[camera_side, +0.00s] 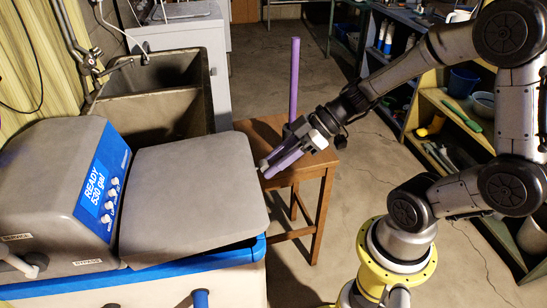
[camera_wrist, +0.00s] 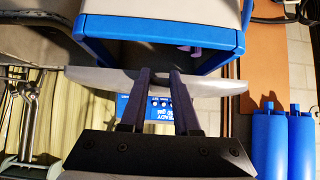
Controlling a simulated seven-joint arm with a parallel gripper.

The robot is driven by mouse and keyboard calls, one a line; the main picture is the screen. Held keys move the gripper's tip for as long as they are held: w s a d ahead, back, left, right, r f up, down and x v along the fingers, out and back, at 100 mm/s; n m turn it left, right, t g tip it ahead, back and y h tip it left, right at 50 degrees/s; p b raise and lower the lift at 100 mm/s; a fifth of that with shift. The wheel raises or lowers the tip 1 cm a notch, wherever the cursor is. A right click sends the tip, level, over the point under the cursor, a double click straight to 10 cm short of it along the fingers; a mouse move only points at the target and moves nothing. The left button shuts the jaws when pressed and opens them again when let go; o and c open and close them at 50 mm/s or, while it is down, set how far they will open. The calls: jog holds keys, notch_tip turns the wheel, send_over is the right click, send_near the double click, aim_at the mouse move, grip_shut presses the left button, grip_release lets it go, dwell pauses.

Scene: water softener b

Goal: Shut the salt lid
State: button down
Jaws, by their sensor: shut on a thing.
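The salt lid (camera_side: 190,195) is a grey, rounded panel beside the control head of the water softener (camera_side: 60,200). It slopes, and its free right end stands above the blue tank rim (camera_side: 205,262), with a dark gap between them. My gripper (camera_side: 268,170) is at the lid's right edge, its purple fingers shut on it. In the wrist view the lid (camera_wrist: 100,79) shows as a thin grey strip seen edge-on, with my fingertips (camera_wrist: 160,72) at its middle. The fingers partly hide it. The dark tank opening (camera_wrist: 160,55) lies beyond.
A wooden stool (camera_side: 275,130) with an upright purple rod (camera_side: 294,80) stands behind my gripper. A utility sink (camera_side: 150,100) is behind the softener. Shelves (camera_side: 450,110) stand at the right. Two blue cylinders (camera_wrist: 268,145) show at the wrist view's right. Open concrete floor (camera_side: 370,170) lies between stool and shelves.

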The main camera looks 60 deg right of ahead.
jog(key=shift+w+a+f, duration=0.1)
jog(key=shift+a+f, duration=0.05)
jog(key=shift+f, duration=2.6)
jog(key=c, duration=0.6)
grip_release()
jog(key=shift+f, duration=0.1)
jog(key=shift+o, duration=0.2)
